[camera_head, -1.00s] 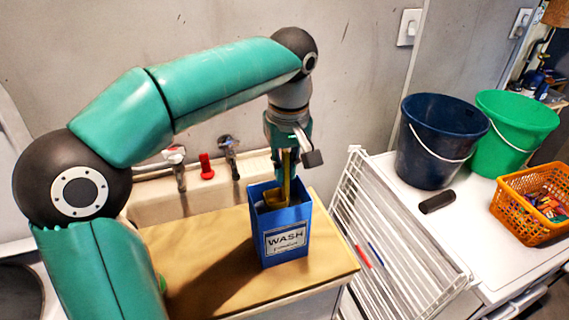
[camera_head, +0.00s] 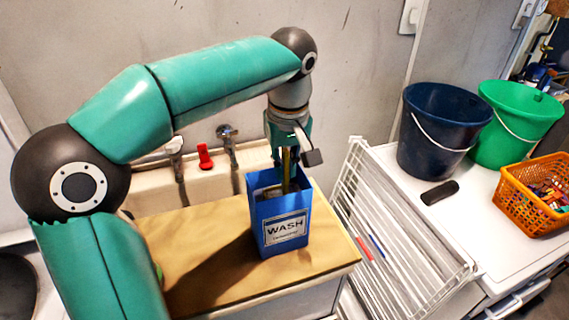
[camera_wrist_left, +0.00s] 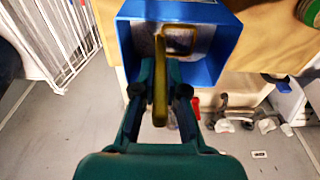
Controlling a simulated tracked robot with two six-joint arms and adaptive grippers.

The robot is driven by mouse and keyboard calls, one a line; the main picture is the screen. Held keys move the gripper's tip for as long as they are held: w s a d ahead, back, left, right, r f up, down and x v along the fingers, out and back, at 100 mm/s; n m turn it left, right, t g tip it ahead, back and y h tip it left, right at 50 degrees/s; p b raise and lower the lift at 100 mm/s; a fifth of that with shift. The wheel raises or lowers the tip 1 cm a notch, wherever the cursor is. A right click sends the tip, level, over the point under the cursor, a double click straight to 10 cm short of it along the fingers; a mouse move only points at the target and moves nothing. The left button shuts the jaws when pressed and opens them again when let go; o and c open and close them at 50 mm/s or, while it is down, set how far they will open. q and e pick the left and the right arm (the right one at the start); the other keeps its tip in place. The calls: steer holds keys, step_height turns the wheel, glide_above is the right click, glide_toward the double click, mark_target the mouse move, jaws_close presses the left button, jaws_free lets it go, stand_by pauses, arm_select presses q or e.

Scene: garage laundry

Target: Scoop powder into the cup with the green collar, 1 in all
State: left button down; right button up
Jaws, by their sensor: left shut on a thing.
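The blue WASH box (camera_head: 283,232) stands upright and open-topped on the wooden board; it also shows in the left wrist view (camera_wrist_left: 228,50). My left gripper (camera_head: 288,163) is above the box and shut on the yellow scoop (camera_head: 286,170). In the left wrist view the scoop's handle (camera_wrist_left: 160,82) runs between the fingers of my left gripper (camera_wrist_left: 160,92). Its bowl is inside the box, at the pale powder (camera_wrist_left: 147,42). A round thing with a green rim (camera_wrist_left: 310,12), possibly the cup, is partly in view; my arm mostly hides it in the head view. My right gripper is not in view.
The wooden board (camera_head: 200,245) has bare room left of the box. Behind it are a sink with taps (camera_head: 228,140) and a red object (camera_head: 205,157). A white drying rack (camera_head: 400,225) stands right. Beyond are a dark blue bucket (camera_head: 440,135), green bucket (camera_head: 520,115) and orange basket (camera_head: 530,205).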

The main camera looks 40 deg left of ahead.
arm_select(q)
steer(key=shift+f+b, duration=0.75)
steer(key=shift+f, duration=0.35)
stand_by(0.6)
step_height(320, 180, up, 12)
steer(key=p, duration=1.1)
steer(key=shift+r+p, duration=0.8)
steer(key=shift+r, duration=0.25)
